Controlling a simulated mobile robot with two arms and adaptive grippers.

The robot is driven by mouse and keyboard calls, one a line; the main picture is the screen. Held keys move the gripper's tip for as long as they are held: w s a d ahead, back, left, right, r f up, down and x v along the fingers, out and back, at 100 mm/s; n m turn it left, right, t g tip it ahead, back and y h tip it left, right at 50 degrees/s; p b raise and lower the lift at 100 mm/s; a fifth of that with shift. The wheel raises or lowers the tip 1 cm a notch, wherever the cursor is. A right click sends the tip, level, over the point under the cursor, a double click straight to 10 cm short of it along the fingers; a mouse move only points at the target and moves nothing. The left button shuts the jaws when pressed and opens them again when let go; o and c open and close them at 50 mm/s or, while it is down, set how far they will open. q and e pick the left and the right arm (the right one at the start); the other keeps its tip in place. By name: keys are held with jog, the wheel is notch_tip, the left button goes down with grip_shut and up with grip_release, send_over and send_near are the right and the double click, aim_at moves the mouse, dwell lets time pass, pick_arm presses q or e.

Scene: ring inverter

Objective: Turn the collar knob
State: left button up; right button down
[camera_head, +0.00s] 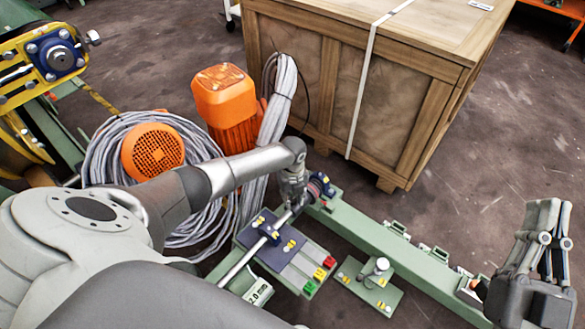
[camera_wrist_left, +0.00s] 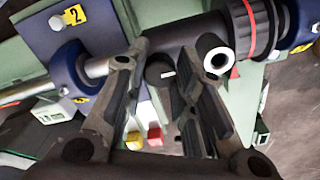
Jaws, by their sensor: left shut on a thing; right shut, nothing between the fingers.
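The dark collar (camera_wrist_left: 182,34) sits on a silver rod (camera_wrist_left: 98,68), beside a black ring with a red band (camera_wrist_left: 252,30). A black knob (camera_wrist_left: 160,70) with a small white mark shows between the fingers of my left gripper (camera_wrist_left: 168,80) in the left wrist view. In the head view my left gripper (camera_head: 293,200) is at the red-banded part (camera_head: 318,184), hiding most of the collar. It is shut on the knob, which is partly hidden. My right gripper (camera_head: 548,210) is shut and empty, far right.
Blue blocks (camera_head: 262,228) carry the rod on a green fixture (camera_head: 335,283) with red, yellow and green pieces. A green beam (camera_head: 385,238) runs to the right. A wooden crate (camera_head: 360,90), orange motor (camera_head: 225,95) and coiled cables (camera_head: 105,145) stand behind.

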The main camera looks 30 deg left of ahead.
aim_at(292, 199)
pick_arm(q)
jog(key=shift+w+r, duration=0.1)
jog(key=o, duration=1.1)
jog(key=shift+c, duration=0.2)
jog(key=shift+a+r, duration=0.1)
jog(key=shift+r, duration=3.8)
